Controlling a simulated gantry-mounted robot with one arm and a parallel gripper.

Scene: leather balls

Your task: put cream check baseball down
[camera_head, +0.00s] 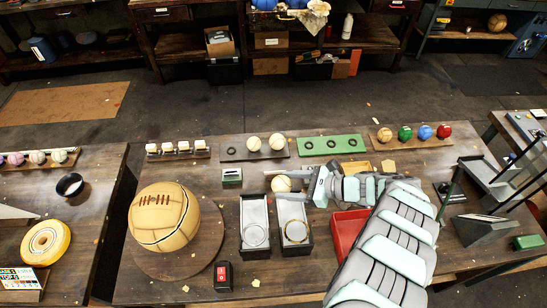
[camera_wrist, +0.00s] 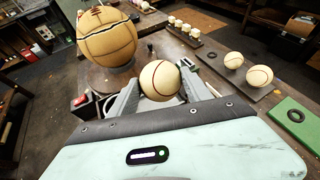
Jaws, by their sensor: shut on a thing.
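A cream baseball with a dark red seam (camera_head: 281,184) is between the fingers of my gripper (camera_wrist: 160,88). In the wrist view the held ball (camera_wrist: 163,79) sits between the two grey fingers, which are shut on it. In the head view my gripper is just behind two dark trays with grey linings, the left tray (camera_head: 243,238) and the right tray (camera_head: 308,240), each with a ring in it. The ball's height above the table is hard to tell. Two similar cream baseballs (camera_head: 254,144) (camera_head: 277,142) sit on a dark board (camera_head: 232,153) at the back.
A large tan laced ball (camera_head: 164,217) stands on a round board at the left. A green board with dark rings (camera_head: 331,145), a rack of coloured balls (camera_head: 405,134) and small white blocks (camera_head: 183,147) line the back. A red bin (camera_head: 346,230) is beside my arm.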

